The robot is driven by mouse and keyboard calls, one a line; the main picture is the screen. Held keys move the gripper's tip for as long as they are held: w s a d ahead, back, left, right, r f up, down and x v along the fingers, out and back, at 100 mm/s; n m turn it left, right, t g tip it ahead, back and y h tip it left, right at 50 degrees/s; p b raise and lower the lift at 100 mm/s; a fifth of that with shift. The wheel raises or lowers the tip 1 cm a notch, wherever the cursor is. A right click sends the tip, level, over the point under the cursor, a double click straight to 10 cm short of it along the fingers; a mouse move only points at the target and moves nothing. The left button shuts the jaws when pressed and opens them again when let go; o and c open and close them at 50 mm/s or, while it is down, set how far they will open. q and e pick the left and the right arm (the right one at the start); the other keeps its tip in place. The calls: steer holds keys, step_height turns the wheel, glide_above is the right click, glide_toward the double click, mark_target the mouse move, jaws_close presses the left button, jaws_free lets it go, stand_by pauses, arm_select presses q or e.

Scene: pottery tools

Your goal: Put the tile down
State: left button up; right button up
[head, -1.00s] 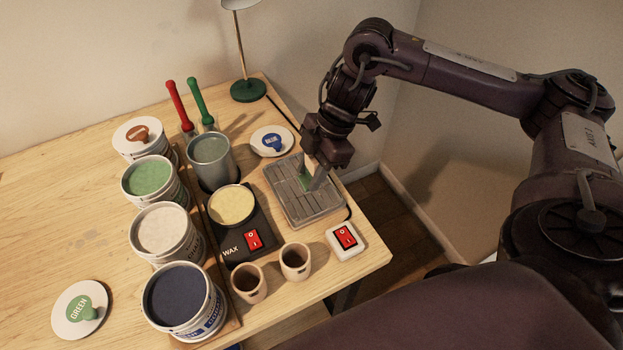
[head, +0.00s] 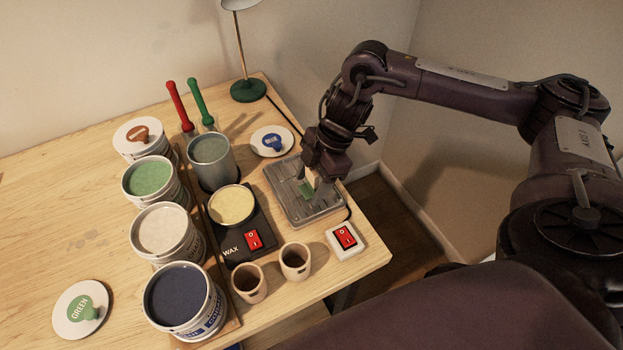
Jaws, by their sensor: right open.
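The tile (head: 305,190) is small, with a green part and a pale part, and is partly hidden by my right gripper. It is at the grey ribbed tray (head: 283,187) on the right of the table; I cannot tell whether it touches the ribs. My right gripper (head: 313,190) is open, low over the tray, with its fingers around the tile. My left gripper is out of view.
A white box with a red switch (head: 345,238) and two clay cups (head: 295,261) stand in front of the tray. The wax pot (head: 232,206) is to its left, and a blue-knobbed lid (head: 272,141) lies behind. Several glaze buckets (head: 186,300) line the left. The table's right edge is close.

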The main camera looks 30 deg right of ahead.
steer(key=shift+r, duration=0.3)
steer(key=p+v, duration=0.2)
steer(key=v, duration=0.9)
steer(key=shift+d+r, duration=0.15)
steer(key=shift+r, duration=0.25)
steer(key=shift+p, duration=0.35)
